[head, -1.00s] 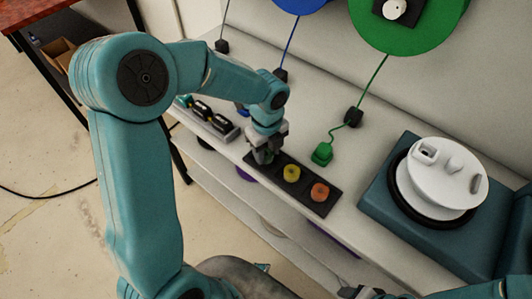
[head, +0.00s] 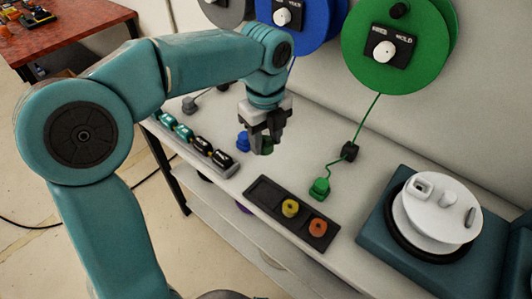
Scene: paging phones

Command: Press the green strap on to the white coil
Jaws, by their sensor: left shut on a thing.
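My left gripper (head: 264,140) is shut on a small dark green piece (head: 267,150), likely the green strap, and holds it above the counter. The fingers hide most of it. The white coil seems to be the white round piece (head: 440,212) with raised parts on top, on a teal base (head: 376,222) at the right. The gripper is well to the left of it and apart from it. My right gripper is out of view.
A black tray (head: 263,192) holds a yellow piece (head: 290,208) and an orange piece (head: 318,228); its left end is empty. A green plug (head: 320,188) on a cord lies behind. A green disc (head: 398,75) with a white knob hangs on the wall.

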